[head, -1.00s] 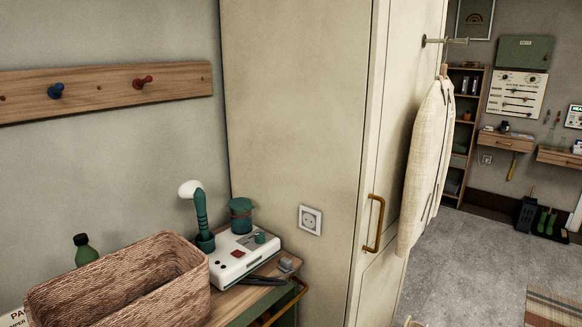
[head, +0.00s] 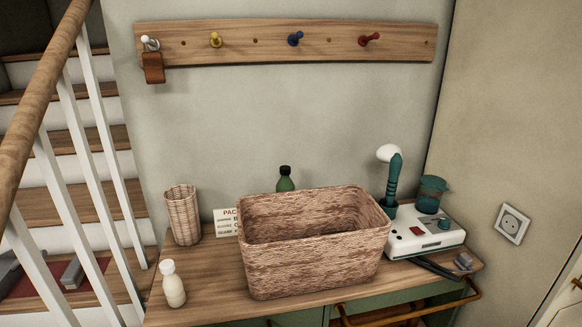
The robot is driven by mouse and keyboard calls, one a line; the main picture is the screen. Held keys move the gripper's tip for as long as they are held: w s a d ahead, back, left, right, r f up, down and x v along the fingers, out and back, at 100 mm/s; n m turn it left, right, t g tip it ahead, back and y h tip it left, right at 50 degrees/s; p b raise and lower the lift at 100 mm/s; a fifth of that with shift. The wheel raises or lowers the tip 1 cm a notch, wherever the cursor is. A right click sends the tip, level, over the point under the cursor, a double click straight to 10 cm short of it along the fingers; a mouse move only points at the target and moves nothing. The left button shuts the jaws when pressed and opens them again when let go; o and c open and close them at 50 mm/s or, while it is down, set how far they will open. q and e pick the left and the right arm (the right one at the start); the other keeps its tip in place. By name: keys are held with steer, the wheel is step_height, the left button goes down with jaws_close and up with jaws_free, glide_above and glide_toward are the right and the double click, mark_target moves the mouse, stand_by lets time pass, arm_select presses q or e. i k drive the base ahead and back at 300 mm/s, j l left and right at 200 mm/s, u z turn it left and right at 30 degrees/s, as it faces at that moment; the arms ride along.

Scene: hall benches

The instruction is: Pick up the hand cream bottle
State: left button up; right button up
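A small cream-white bottle with a white cap (head: 174,285) stands upright at the front left of the wooden bench top (head: 210,299). It looks like the hand cream bottle, but I can read no label on it. A dark green bottle (head: 286,180) stands behind the woven basket (head: 315,267), with only its upper part showing. Neither of my grippers is in view.
A wicker cup (head: 183,215) and a printed card (head: 226,222) stand at the back left. A white device (head: 425,238) with a teal lamp-like tool is at right. Stair railing (head: 75,150) borders the left. A peg rail (head: 285,43) hangs above.

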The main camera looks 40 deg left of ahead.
mark_target(173, 287)
steer(key=u, duration=2.05)
